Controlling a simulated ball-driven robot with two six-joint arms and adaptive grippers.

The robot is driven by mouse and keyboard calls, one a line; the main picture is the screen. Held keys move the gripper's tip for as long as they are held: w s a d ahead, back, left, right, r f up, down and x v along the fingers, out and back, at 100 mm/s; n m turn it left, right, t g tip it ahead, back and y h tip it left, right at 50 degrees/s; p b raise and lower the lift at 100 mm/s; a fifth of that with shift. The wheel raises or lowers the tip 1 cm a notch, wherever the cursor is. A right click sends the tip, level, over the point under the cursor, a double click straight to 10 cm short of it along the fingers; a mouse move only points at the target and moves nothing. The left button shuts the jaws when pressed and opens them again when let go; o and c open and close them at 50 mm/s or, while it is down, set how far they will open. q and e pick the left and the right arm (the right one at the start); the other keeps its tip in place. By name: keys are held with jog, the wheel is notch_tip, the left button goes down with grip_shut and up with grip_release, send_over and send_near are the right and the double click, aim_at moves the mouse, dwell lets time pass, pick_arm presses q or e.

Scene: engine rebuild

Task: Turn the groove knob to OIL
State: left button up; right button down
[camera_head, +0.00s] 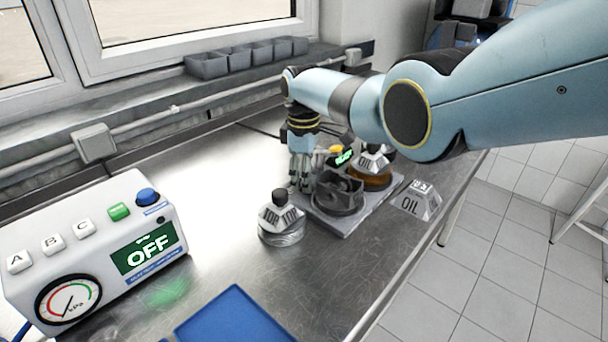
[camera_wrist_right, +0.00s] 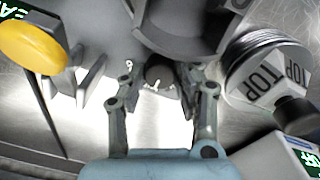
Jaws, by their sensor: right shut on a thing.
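My right gripper (camera_head: 303,178) points down at the left edge of the grey fixture plate (camera_head: 350,222). In the right wrist view its two fingers (camera_wrist_right: 160,92) close around a dark round knob (camera_wrist_right: 158,72), apparently the groove knob. No setting on this knob is legible, and in the head view the fingers and fixture hide it. The dark grey piston-like part (camera_head: 338,194) stands upright on the plate beside the gripper. A faceted OIL cap (camera_head: 371,160) sits on an amber base behind it. My left gripper is out of view.
A TOP-marked cap (camera_head: 281,216) on silver rings stands left of the plate. A loose OIL block (camera_head: 415,201) lies to its right. A yellow button (camera_wrist_right: 32,45) is near the fixture. The control box (camera_head: 90,250) reads OFF. A blue tray (camera_head: 235,318) lies in front.

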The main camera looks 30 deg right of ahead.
jog(key=shift+w, duration=0.1)
dwell(0.3)
jog(key=c, duration=1)
grip_release()
jog(key=shift+o, duration=0.2)
notch_tip(320, 180, up, 12)
jog(key=shift+a, duration=0.1)
